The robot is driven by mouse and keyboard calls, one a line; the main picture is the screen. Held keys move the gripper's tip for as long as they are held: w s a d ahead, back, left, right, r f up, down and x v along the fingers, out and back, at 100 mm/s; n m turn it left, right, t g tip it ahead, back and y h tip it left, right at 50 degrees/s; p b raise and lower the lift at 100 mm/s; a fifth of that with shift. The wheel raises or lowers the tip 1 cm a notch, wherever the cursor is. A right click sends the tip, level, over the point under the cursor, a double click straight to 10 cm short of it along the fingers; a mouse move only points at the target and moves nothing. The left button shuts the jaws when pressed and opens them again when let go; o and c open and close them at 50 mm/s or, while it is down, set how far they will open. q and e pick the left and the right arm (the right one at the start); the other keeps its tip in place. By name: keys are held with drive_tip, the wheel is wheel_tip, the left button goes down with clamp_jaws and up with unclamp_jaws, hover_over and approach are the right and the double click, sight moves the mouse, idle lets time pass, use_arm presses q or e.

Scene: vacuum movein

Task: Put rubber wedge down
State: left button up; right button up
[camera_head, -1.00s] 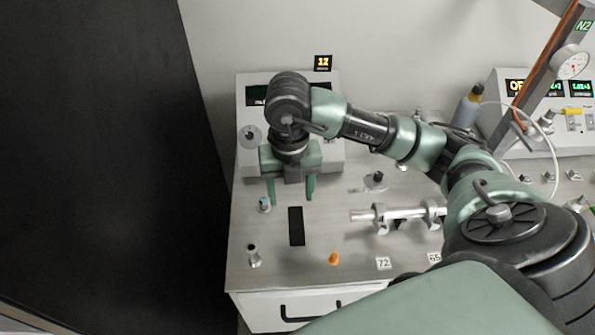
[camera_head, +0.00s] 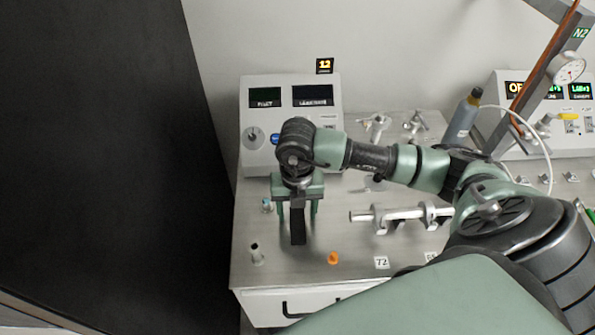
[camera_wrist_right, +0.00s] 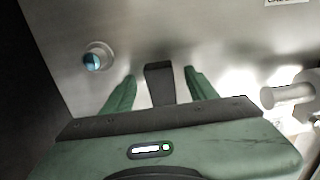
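The rubber wedge is a black strip (camera_head: 298,228) on the bench near its left end. In the wrist view it is the dark block (camera_wrist_right: 159,82) between my fingers. My right gripper (camera_head: 296,218), also in the wrist view (camera_wrist_right: 160,85), points down over it with one green finger on each side. A gap shows between the wedge and each finger, so the gripper is open and not holding it. The wedge's far end is partly hidden by the gripper. My left gripper is not in view.
A small blue-topped fitting (camera_head: 267,206) stands close left of the gripper. A metal post (camera_head: 256,254) and an orange plug (camera_head: 333,258) are nearer the front. A horizontal metal rod on clamps (camera_head: 400,214) lies to the right. A control box (camera_head: 258,125) stands behind.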

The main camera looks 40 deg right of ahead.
clamp_jaws()
